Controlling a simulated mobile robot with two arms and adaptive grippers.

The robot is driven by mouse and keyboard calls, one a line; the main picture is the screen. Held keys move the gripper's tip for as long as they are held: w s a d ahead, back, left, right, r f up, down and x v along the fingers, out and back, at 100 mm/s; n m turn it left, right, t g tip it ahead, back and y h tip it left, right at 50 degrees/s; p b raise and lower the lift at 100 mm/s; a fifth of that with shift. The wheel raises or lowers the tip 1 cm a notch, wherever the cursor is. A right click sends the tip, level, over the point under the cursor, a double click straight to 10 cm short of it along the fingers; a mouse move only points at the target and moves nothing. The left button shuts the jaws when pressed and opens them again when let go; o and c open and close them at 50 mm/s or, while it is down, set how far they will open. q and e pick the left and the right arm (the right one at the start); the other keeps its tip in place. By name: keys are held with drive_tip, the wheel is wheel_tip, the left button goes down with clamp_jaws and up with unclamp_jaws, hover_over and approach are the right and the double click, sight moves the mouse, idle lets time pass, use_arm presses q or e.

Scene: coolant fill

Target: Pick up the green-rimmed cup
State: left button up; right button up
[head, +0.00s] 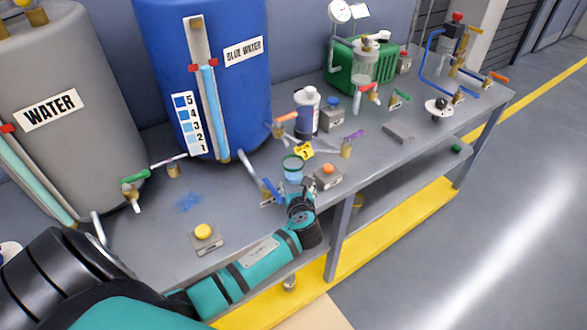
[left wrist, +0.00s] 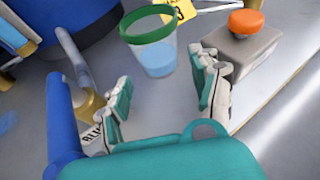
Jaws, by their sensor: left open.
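The green-rimmed cup (head: 292,168) stands upright on the grey workbench (head: 160,235), a little in front of the blue tank. It is clear with blue liquid in its lower part. In the left wrist view the cup (left wrist: 152,45) is just beyond the fingertips, near the middle top. My left gripper (left wrist: 165,95) is open and empty, its two fingers apart on the near side of the cup. In the head view my left gripper (head: 298,198) is at the bench's front edge, close to the cup. My right gripper is not in view.
A box with an orange button (head: 328,176) stands right of the cup. A blue-handled valve (head: 272,191) is close on the left. A yellow tag (head: 303,151) lies behind. The blue tank (head: 250,90) and grey tank (head: 70,70) stand at the back.

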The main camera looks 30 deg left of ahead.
sight(295, 177)
use_arm(q)
drive_tip(key=shift+r+x, duration=0.15)
drive_tip(key=shift+x, duration=0.85)
drive_tip(key=shift+r+x, duration=0.2)
drive_tip(key=shift+x, duration=0.75)
drive_tip(key=shift+r+x, duration=0.15)
drive_tip(key=shift+x, duration=0.85)
drive_tip(key=shift+a, duration=0.1)
drive_tip(key=shift+c, duration=0.6)
drive_tip(key=c, duration=0.8)
drive_tip(key=shift+o, duration=0.2)
drive_tip(key=shift+r, duration=0.1)
wheel_tip(295, 177, up, 10)
drive_tip(key=shift+f+p, duration=0.1)
drive_tip(key=shift+p, duration=0.3)
